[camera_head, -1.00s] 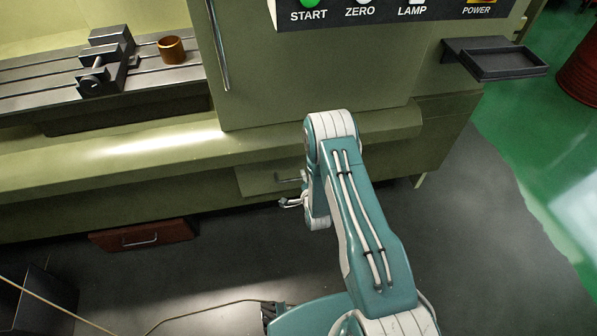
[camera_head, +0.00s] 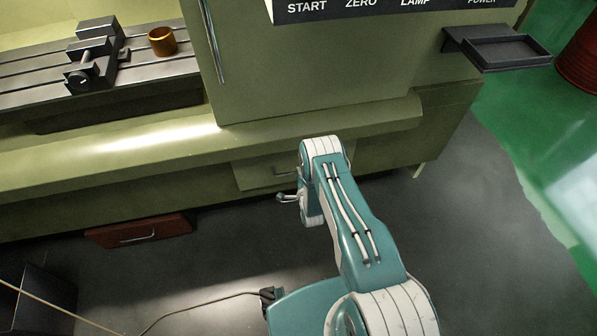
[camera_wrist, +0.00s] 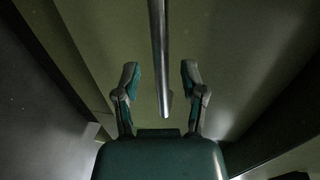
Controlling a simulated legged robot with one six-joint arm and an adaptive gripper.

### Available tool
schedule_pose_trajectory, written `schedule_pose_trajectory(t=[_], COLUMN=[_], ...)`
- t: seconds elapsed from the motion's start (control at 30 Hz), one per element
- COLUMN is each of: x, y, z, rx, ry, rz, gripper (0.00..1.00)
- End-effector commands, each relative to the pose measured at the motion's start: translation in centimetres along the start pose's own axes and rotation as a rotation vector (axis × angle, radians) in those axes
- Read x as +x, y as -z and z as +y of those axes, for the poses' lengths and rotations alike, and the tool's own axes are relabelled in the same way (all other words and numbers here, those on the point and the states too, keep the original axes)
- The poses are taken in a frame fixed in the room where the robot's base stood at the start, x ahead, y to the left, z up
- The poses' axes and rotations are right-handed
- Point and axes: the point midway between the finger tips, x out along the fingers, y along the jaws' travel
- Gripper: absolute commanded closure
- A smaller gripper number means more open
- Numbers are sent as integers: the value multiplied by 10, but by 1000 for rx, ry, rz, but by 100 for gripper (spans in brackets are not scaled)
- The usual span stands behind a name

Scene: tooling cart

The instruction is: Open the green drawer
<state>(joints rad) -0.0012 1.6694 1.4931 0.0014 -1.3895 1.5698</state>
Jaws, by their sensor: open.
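The green drawer (camera_head: 250,178) is a flat panel in the lower front of the olive-green machine, partly hidden by my arm. It looks shut. Its metal handle (camera_head: 286,172) shows just left of my arm's elbow. My gripper (camera_head: 286,198) is small in the head view, close below and in front of the handle. In the wrist view my gripper (camera_wrist: 160,74) is open, with one finger on each side of the handle bar (camera_wrist: 158,50). There is a gap on both sides of the bar. The drawer front (camera_wrist: 215,60) fills the background there.
A red-brown drawer (camera_head: 140,231) with a handle sits low at the left. A black bin (camera_head: 45,290) and a cable (camera_head: 200,305) are on the floor. A dark tray (camera_head: 500,50) juts out at the upper right. The grey floor at right is clear.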

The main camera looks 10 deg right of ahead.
Motion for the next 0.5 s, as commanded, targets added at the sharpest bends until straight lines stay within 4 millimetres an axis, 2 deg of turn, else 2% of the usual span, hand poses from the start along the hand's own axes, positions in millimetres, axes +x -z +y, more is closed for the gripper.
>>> schedule_pose_trajectory(t=[0.2, 0.5], x=[18, 20], y=[0, 0], z=[0, 0], rx=[0, 0], ry=[0, -1], rz=[0, 0], gripper=[46, 46])
